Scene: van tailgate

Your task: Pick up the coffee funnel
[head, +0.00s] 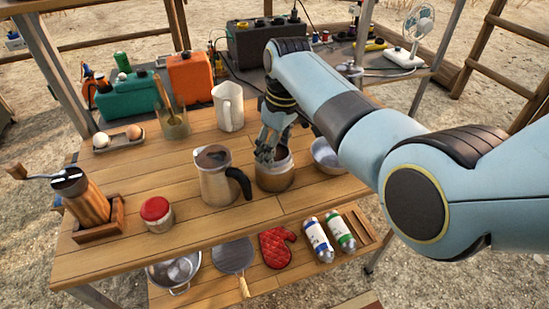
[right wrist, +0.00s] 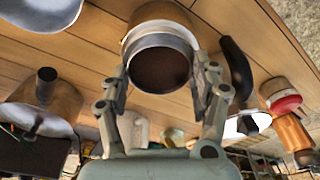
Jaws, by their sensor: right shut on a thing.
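The coffee funnel, seen as a short grey metal ring (right wrist: 160,41) with a dark brown inside, sits at the mouth of a tan-banded canister (right wrist: 158,12) in the right wrist view. My right gripper (right wrist: 161,72) is shut on the funnel, one finger on each side of its wall. In the head view my right gripper (head: 268,150) is over the canister (head: 274,180) and partly hides the funnel. I cannot tell whether the funnel touches the canister. My left gripper is not in view.
A kettle with a black handle (head: 218,178) stands close left of the canister, and a metal bowl (head: 328,157) close right. A white pitcher (head: 228,107) stands behind. A red-lidded jar (head: 157,214) and grinder (head: 85,200) are at left. Front tabletop is clear.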

